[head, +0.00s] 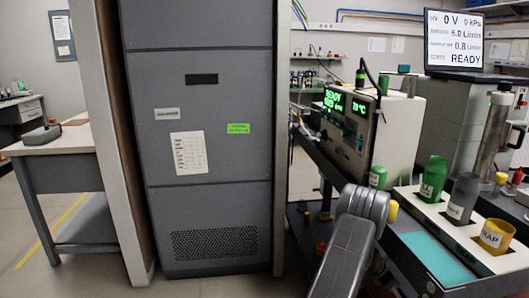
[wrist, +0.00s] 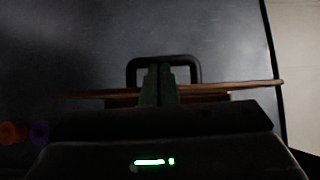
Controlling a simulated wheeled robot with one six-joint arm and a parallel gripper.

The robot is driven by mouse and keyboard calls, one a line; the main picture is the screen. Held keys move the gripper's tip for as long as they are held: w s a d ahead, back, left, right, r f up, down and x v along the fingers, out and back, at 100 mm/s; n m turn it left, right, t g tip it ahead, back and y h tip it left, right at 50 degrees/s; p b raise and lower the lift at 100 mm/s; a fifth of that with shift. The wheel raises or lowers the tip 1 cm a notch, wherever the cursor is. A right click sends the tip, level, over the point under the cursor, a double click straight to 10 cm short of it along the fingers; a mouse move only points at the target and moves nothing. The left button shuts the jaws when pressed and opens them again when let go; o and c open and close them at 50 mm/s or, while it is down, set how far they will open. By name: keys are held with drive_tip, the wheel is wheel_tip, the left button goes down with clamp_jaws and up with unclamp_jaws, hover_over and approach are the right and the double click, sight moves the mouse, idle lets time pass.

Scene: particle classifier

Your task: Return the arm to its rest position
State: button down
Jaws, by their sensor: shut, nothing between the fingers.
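My gripper (wrist: 159,82) shows in the wrist view, with its two greenish fingers side by side, shut and empty. It is over a dark, flat surface (wrist: 80,50). A black loop-shaped handle (wrist: 165,60) and a thin brown bar (wrist: 235,87) lie behind and beside the fingers; I cannot tell how far below they are. In the head view my grey arm runs up from the bottom, right of centre, and bends near the bench. The gripper itself cannot be made out there.
A white rack (head: 405,195) with labelled containers, including a green bottle (head: 433,178) and a yellow cup (head: 495,236), stands close right of my arm. An instrument with green displays (head: 345,125) is behind it. A tall grey cabinet (head: 210,75) stands left. Orange (wrist: 12,132) and purple (wrist: 39,131) round things show lower left.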

drive_tip(key=x, duration=0.3)
idle(0.4)
